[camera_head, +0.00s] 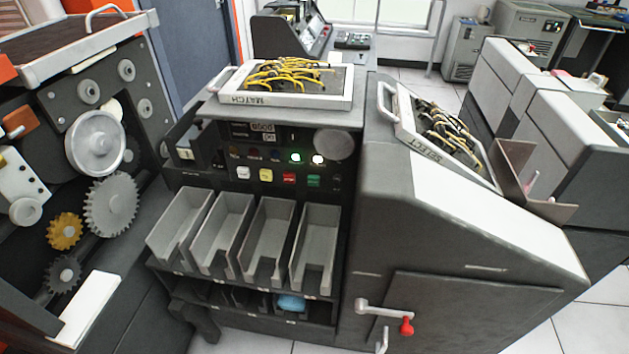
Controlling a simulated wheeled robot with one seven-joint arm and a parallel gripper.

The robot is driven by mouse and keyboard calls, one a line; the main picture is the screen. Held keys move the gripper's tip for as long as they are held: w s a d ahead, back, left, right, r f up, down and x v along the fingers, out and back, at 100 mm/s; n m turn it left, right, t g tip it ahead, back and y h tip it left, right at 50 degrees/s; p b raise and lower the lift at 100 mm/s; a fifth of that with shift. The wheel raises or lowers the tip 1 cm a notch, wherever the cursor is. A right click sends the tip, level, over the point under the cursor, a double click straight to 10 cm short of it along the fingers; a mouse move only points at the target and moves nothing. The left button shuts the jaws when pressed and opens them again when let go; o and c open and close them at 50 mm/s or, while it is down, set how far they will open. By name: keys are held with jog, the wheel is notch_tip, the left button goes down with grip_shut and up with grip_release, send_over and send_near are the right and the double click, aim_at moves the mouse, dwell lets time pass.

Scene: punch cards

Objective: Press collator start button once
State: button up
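The dark grey collator (400,230) stands in the middle of the head view. Just above, a green lamp (295,157) and a white lamp (317,159) are lit. My gripper is not in view.
Several open grey card bins (166,235) sit below the buttons. A MATCH plugboard (240,98) lies on top, with a SELECT plugboard (400,128) on the right. A geared machine (130,80) stands close on the left.

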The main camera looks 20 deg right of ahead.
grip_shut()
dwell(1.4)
